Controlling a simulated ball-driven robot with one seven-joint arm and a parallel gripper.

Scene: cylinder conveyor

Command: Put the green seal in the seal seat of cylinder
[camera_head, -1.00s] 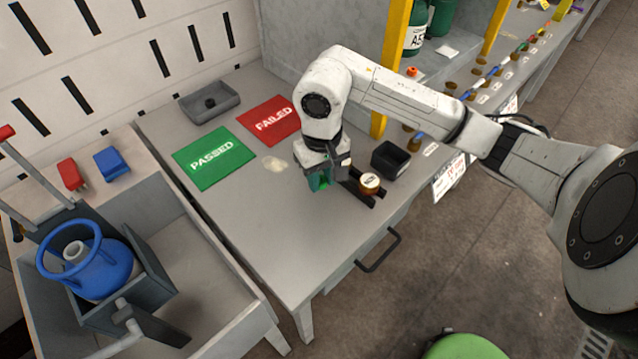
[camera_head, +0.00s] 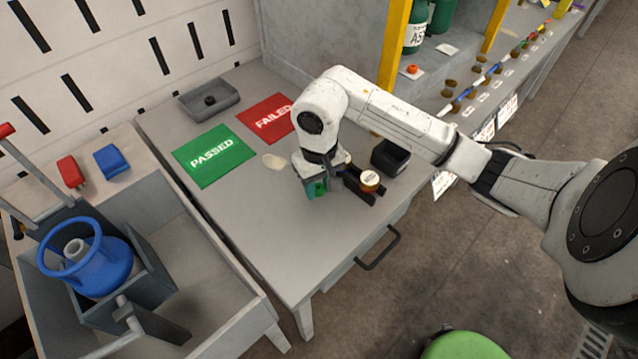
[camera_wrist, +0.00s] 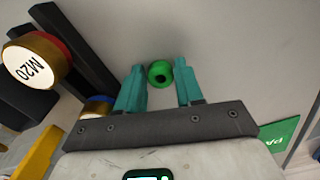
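The green seal (camera_wrist: 160,74) is a small ring with a dark hole, between the teal fingertips in the wrist view. It shows as a green patch in the head view (camera_head: 320,187). My gripper (camera_wrist: 160,68) is open around it, with a narrow gap at the right finger; the left finger is very close to it or touching. In the head view my gripper (camera_head: 319,188) is low over the grey table. The cylinder (camera_head: 370,180), with a gold rim, red band and white M20 face (camera_wrist: 30,68), is at the black rails right of my gripper. Its seal seat cannot be made out.
A black box (camera_head: 391,158) stands behind the rails. The green PASSED mat (camera_head: 213,157) and red FAILED mat (camera_head: 268,118) lie left and behind. A grey tray (camera_head: 210,100) is at the back. The table's front left is clear.

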